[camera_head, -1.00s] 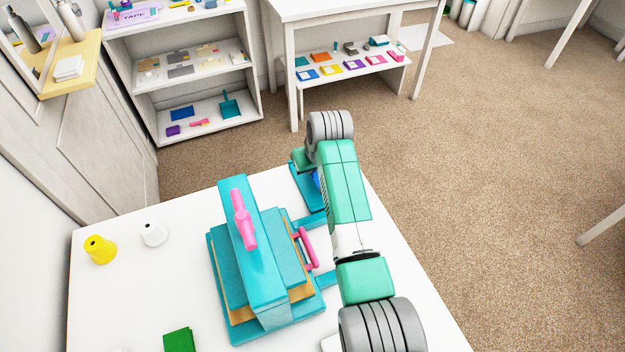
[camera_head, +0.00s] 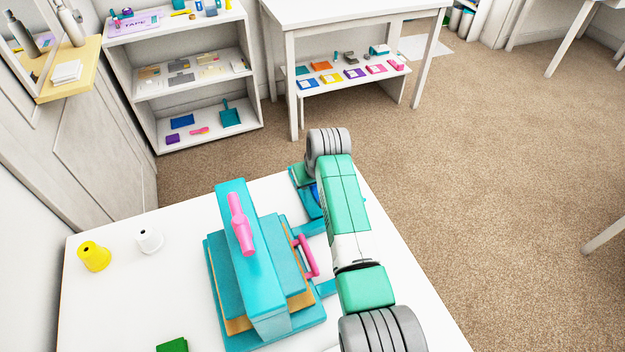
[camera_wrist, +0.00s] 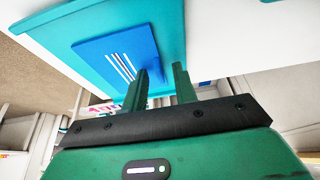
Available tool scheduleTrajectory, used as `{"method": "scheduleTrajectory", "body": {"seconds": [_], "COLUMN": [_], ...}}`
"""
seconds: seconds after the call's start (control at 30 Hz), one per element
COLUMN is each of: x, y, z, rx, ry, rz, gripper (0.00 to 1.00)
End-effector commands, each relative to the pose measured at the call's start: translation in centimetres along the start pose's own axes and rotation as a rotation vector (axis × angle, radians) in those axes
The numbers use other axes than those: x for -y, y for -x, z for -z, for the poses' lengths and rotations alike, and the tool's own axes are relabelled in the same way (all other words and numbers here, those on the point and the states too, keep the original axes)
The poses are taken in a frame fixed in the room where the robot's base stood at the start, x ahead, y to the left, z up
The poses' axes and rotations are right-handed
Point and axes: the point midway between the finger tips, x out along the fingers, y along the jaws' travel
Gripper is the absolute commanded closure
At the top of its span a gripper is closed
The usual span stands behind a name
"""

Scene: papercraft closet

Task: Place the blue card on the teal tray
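The blue card (camera_wrist: 112,52), with white stripes, lies over the teal tray (camera_wrist: 62,32) in the wrist view, inside the tray's outline. I cannot tell whether it rests fully flat. A blue part of it stands between the fingers of my gripper (camera_wrist: 161,72). The fingers are apart, with a gap beside the blue part. In the head view, the tray (camera_head: 311,207) is at the table's far right edge, and a bit of the blue card (camera_head: 315,193) shows beside my gripper (camera_head: 301,175). My arm hides most of both.
A teal press (camera_head: 240,270) with pink handles stands on the white table left of my arm. Shelves (camera_head: 195,80) stand behind.

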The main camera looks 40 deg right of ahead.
Motion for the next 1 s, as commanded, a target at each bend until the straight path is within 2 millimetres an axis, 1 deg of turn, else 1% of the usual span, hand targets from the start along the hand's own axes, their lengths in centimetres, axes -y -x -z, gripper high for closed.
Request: {"method": "scheduleTrajectory", "body": {"seconds": [0.2, 0.27, 0.37, 0.5, 0.6, 0.7, 0.83, 1.0], "x": [0.0, 0.0, 0.0, -0.1, 0.0, 0.0, 0.0, 0.0], "y": [0.1, 0.5, 2.4, 6.3, 8.6, 10.5, 11.9, 12.4], "z": [0.0, 0.2, 0.4, 0.4, 0.4, 0.3, 0.2, 0.1], "rx": [0.000, -0.001, -0.002, -0.003, -0.002, -0.001, 0.000, 0.001], "ry": [0.000, 0.000, 0.000, 0.000, 0.000, 0.000, 0.000, 0.000], "rz": [0.000, 0.000, 0.000, -0.001, -0.001, -0.001, 0.000, 0.000], "gripper": [0.72, 0.72, 0.72, 0.72, 0.72, 0.72, 0.72, 0.72]}}
